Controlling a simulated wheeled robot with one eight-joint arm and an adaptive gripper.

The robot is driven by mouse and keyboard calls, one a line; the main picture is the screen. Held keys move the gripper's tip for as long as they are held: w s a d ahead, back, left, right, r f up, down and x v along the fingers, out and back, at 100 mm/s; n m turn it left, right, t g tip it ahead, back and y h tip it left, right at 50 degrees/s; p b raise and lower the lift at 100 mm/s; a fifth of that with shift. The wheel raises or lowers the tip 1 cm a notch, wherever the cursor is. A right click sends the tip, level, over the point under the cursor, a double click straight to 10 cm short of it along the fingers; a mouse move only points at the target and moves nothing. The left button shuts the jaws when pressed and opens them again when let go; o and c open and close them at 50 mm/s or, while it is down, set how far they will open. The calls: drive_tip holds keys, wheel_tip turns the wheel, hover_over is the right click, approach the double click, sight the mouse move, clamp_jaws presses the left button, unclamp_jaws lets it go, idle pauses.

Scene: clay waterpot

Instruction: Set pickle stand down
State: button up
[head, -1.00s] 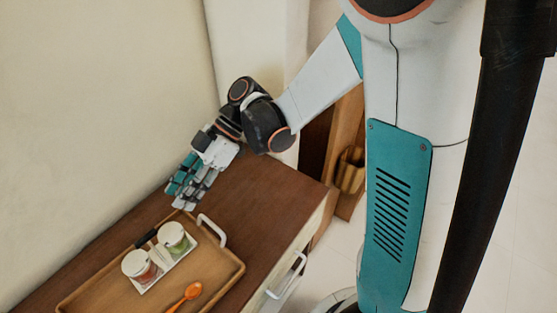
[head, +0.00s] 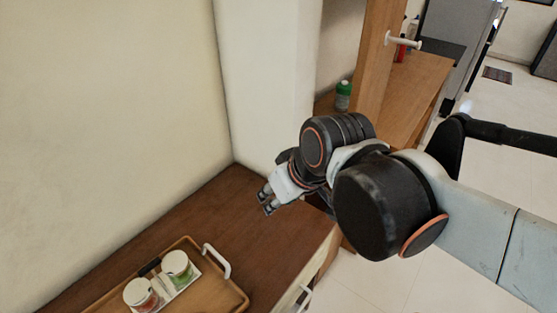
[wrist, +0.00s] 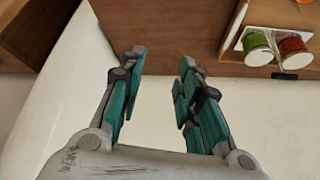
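The pickle stand (head: 190,285) is a small white holder with two lidded jars, one with green contents (head: 178,265) and one with red (head: 140,294). It sits in the wooden tray (head: 232,296) on the brown cabinet top. In the wrist view the stand (wrist: 240,38) shows at the upper right with both jars. My gripper (head: 268,199) is above the cabinet's far part, apart from the stand. In the wrist view my gripper (wrist: 160,65) has its fingers spread with nothing between them.
The tray has a white handle (head: 218,262), and a dark object (head: 150,267) lies beside the jars. A wall (head: 110,120) bounds the cabinet on the left. The brown top (head: 255,240) right of the tray is clear. A green bottle (head: 343,96) stands on a farther shelf.

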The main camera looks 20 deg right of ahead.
drive_tip(key=d+m, duration=0.1)
drive_tip(key=s+d+r+m+t+h, duration=0.1)
drive_tip(key=d, duration=0.1)
drive_tip(key=shift+s, duration=0.2)
